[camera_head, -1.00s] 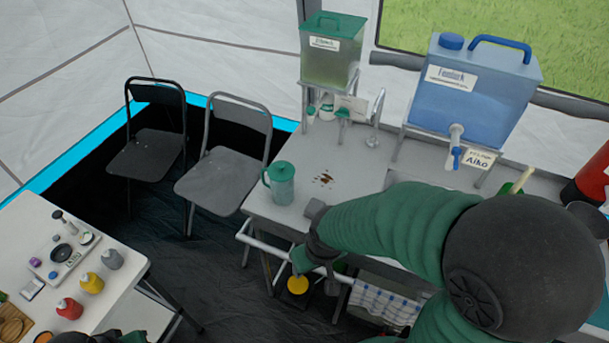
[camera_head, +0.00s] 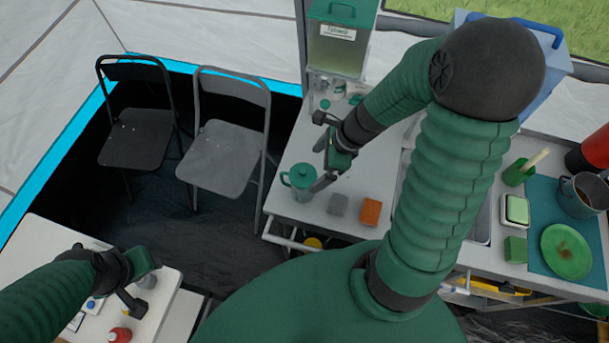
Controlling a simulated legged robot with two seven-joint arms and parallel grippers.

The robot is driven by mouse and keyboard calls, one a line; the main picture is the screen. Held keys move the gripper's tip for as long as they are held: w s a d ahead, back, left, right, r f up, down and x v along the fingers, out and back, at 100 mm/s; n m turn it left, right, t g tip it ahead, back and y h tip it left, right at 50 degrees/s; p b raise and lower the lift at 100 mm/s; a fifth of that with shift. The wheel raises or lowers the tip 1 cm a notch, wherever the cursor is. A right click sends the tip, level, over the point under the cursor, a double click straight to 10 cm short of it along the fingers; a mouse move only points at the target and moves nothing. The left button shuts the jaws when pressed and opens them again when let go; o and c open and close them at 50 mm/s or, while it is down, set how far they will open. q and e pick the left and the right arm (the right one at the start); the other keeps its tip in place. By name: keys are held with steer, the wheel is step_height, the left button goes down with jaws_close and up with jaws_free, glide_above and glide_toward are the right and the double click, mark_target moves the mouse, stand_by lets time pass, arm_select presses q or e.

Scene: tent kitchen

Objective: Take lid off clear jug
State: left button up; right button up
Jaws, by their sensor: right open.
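The clear jug (camera_head: 299,191) stands upright near the left end of the counter. Its green lid (camera_head: 302,172) is on top, and its handle points left. My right gripper (camera_head: 321,164) is open and empty, just right of the jug at about lid height. One finger overlaps the jug's right side in the picture; I cannot tell whether it touches. My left gripper (camera_head: 141,285) is over the small white table at lower left, with its fingers apart and nothing visible between them.
A grey sponge (camera_head: 338,204) and an orange sponge (camera_head: 371,211) lie right of the jug. A dispenser with a green lid (camera_head: 340,45) stands behind. A blue water container (camera_head: 550,70) is partly hidden by my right arm. A green plate (camera_head: 566,251) lies far right.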

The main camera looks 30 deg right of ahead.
mark_target(306, 170)
steer(key=w+f, duration=0.2)
steer(key=shift+w+f, duration=0.35)
steer(key=shift+f, duration=0.05)
steer(key=shift+w+a+f, duration=0.1)
steer(key=shift+a+f, duration=0.25)
steer(key=shift+f, duration=0.2)
steer(key=shift+w+a+f, duration=0.1)
steer(key=shift+a+f, duration=0.2)
steer(key=shift+f, duration=0.2)
steer(key=shift+s+a+f, duration=0.1)
steer(key=shift+s+a, duration=0.15)
steer(key=shift+a, duration=0.1)
steer(key=shift+w+f, duration=0.1)
steer(key=shift+w, duration=0.2)
steer(key=c, duration=0.4)
steer(key=shift+c, duration=1.3)
steer(key=shift+s+d, duration=0.1)
steer(key=shift+d, duration=0.2)
steer(key=c, duration=0.5)
steer(key=shift+c, duration=1)
arm_select(q)
steer(key=shift+w+f, duration=0.35)
steer(key=shift+w, duration=0.25)
arm_select(e)
steer(key=shift+a, duration=0.15)
